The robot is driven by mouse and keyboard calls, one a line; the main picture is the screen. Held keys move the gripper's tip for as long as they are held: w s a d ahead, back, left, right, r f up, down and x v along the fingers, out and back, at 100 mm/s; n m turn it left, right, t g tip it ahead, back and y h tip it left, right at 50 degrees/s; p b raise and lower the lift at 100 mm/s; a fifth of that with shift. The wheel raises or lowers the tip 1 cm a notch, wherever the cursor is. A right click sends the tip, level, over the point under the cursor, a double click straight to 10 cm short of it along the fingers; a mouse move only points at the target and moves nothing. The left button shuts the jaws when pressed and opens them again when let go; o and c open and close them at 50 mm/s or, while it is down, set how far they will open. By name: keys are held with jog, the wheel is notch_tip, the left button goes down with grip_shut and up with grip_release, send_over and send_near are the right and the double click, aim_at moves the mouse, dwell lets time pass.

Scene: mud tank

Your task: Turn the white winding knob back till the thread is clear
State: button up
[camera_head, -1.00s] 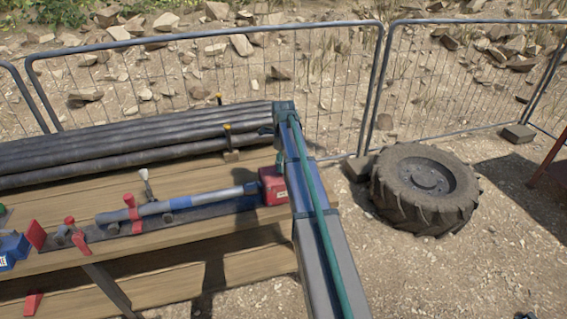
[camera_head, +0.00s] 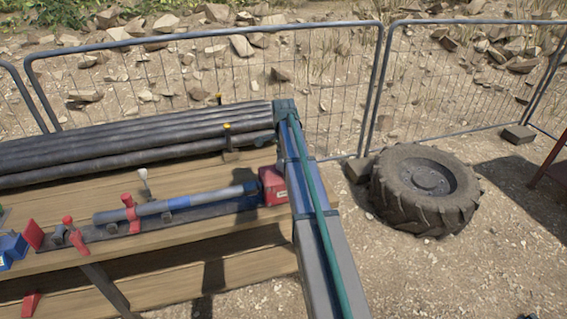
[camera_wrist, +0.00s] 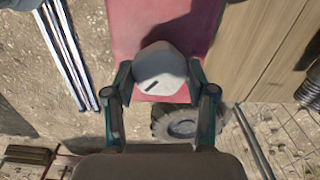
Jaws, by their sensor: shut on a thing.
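In the wrist view the off-white, faceted knob (camera_wrist: 160,68) has a short dark mark on its face. It stands in front of a red surface (camera_wrist: 125,30). My gripper (camera_wrist: 161,82) has one finger on each side of the knob and is shut on it. The thread is hidden behind the knob. In the head view the red block (camera_head: 273,186) sits at the right end of the bench, at the end of a grey bar (camera_head: 150,209) with a blue band. My arm covers the knob and gripper there.
The wooden bench (camera_head: 190,240) carries red clamps (camera_head: 130,208), a white-tipped lever (camera_head: 144,180) and a blue object (camera_head: 12,248). Dark pipes (camera_head: 120,145) lie behind. A mesh fence (camera_head: 200,75) runs along the back. A tyre (camera_head: 427,190) lies right of my arm.

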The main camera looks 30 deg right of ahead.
jog(key=n, duration=0.5)
jog(key=shift+n, duration=0.3)
jog(key=n, duration=0.6)
jog(key=shift+b, duration=0.4)
jog(key=o, duration=1.2)
jog(key=shift+c, duration=0.2)
notch_tip(320, 180, up, 12)
